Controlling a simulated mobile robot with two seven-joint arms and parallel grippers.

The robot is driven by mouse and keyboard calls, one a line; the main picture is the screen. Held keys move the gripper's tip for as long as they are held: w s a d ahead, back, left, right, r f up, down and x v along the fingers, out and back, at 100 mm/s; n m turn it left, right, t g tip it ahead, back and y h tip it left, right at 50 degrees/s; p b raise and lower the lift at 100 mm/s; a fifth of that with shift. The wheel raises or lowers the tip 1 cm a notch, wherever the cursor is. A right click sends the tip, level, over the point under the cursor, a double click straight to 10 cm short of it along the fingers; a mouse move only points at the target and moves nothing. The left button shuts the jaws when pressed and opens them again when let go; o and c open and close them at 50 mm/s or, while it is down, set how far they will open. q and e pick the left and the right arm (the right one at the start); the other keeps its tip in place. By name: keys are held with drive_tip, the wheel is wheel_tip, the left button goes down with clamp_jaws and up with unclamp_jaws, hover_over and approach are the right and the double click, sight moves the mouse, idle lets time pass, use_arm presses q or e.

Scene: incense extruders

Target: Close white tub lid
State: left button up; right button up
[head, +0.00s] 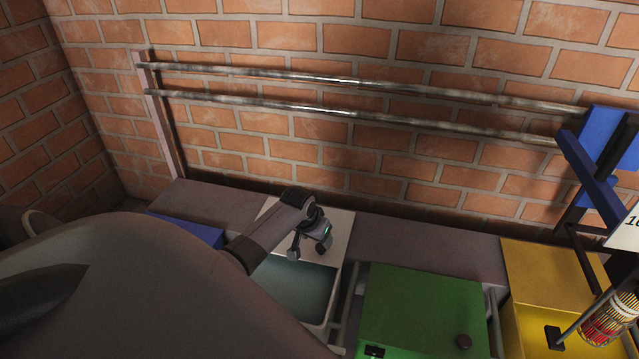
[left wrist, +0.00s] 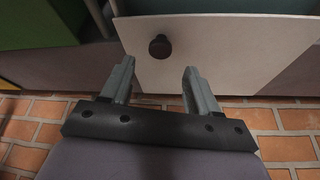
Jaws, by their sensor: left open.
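The white tub (head: 331,312) stands below the wall in the head view, with its pale, greyish-blue inside showing. Its white lid (head: 341,228) is open, raised at the back of the tub. In the left wrist view the lid (left wrist: 235,50) is a flat white panel with a round dark knob (left wrist: 160,46). My left gripper (head: 308,250) is open and empty, over the tub in front of the lid. In the left wrist view its fingers (left wrist: 159,68) point toward the lid, one on each side of the knob's line, with the knob just beyond the tips. My right gripper is not in view.
A green tub (head: 425,305) with a closed lid and dark knob stands to the right, then a yellow tub (head: 540,275). A blue tub (head: 186,229) is at left, partly hidden by my arm. Metal rails (head: 350,108) run along the brick wall above.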

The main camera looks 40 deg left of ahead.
sight(321, 247)
use_arm(q)
drive_tip(key=shift+b+x, duration=1.4)
drive_tip(key=shift+x, duration=1.05)
drive_tip(key=shift+r, duration=0.1)
drive_tip(key=shift+s, duration=0.1)
clamp_jaws()
